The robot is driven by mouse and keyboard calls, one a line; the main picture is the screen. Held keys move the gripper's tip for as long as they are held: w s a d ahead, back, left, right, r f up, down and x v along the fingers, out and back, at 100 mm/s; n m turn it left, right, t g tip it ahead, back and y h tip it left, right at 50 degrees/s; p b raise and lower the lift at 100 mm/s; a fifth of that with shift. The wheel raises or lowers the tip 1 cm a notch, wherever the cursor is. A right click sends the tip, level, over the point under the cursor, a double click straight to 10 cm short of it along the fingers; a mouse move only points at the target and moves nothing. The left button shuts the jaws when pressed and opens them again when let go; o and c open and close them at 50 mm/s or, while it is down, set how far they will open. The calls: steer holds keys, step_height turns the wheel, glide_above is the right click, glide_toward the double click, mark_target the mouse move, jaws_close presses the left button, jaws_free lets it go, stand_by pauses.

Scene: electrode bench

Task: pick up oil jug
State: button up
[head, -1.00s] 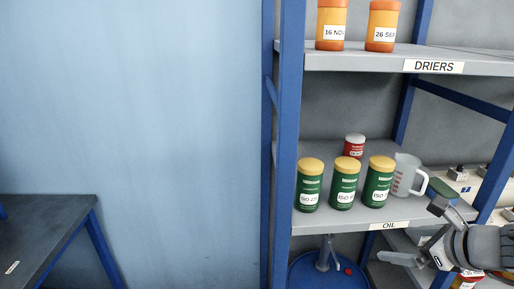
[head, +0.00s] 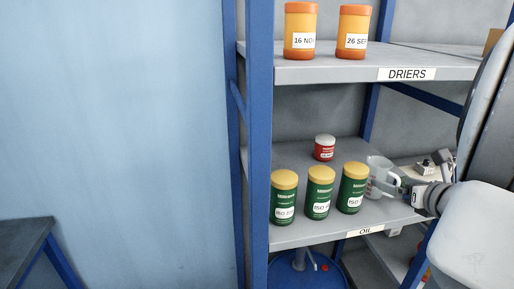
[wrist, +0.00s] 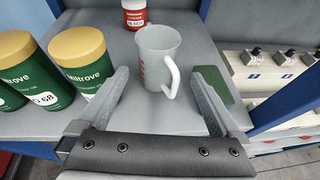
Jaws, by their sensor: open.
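The oil jug is a translucent pale measuring jug (wrist: 157,60) with red marks and a handle on its right side. It stands upright on the shelf marked OIL, right of the green cans, and shows in the head view (head: 378,176) partly behind my gripper. My gripper (wrist: 157,92) is open and empty in the wrist view. Its fingers point towards the jug, one to each side of and nearer than the jug body. In the head view my gripper (head: 402,190) is at the jug's right; its fingertips are hard to make out there.
Several green cans with yellow lids (head: 319,193) stand close to the jug's left. A red can with a white lid (head: 325,148) is behind. A dark green block (wrist: 213,84) lies right of the jug. The DRIERS shelf (head: 330,73) with orange jars is above.

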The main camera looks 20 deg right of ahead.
mark_target(385, 179)
steer(key=x, duration=0.3)
steer(key=shift+a+f+x, duration=0.1)
steer(key=shift+f+x, duration=0.05)
steer(key=shift+x, duration=1.2)
steer(key=shift+a+f+x, duration=0.15)
steer(key=shift+x, duration=1.2)
steer(key=shift+s, duration=0.1)
steer(key=c, duration=1.3)
steer(key=shift+o, duration=0.2)
